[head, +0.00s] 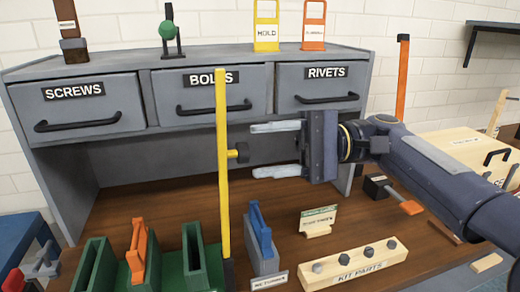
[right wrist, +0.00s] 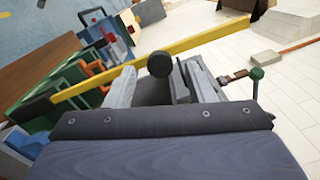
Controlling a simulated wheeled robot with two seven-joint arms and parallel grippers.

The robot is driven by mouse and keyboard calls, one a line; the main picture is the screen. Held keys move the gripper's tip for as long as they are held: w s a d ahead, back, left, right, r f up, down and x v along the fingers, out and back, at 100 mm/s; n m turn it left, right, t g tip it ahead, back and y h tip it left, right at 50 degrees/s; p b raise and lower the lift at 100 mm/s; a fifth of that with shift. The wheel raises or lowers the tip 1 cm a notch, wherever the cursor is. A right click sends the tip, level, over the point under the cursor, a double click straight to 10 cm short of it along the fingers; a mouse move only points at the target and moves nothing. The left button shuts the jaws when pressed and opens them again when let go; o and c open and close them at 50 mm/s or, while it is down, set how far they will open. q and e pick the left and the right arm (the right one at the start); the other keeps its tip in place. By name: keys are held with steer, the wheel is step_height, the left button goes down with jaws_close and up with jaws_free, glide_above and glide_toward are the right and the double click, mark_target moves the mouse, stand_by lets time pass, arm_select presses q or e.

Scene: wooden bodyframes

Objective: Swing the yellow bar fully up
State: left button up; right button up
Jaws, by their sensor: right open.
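The yellow bar (head: 222,190) stands nearly upright in the head view, crossing in front of the BOLTS drawer. Its lower end meets a dark base by the green blocks. My right gripper (head: 254,150) is open, fingers pointing left, with the knob just off the fingertips. In the right wrist view the yellow bar (right wrist: 210,36) runs diagonally beyond the open fingers. The knob (right wrist: 159,64) appears between the fingertips; whether they touch it I cannot tell. My left gripper is not in view.
A grey cabinet with SCREWS, BOLTS and RIVETS drawers (head: 315,88) stands behind. Green blocks (head: 195,260), a blue-handled block (head: 262,240) and a KIT PARTS board (head: 355,268) sit on the brown worktop. An orange bar (head: 402,80) stands at right.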

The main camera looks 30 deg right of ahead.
steer(key=v, duration=0.6)
stand_by(0.5)
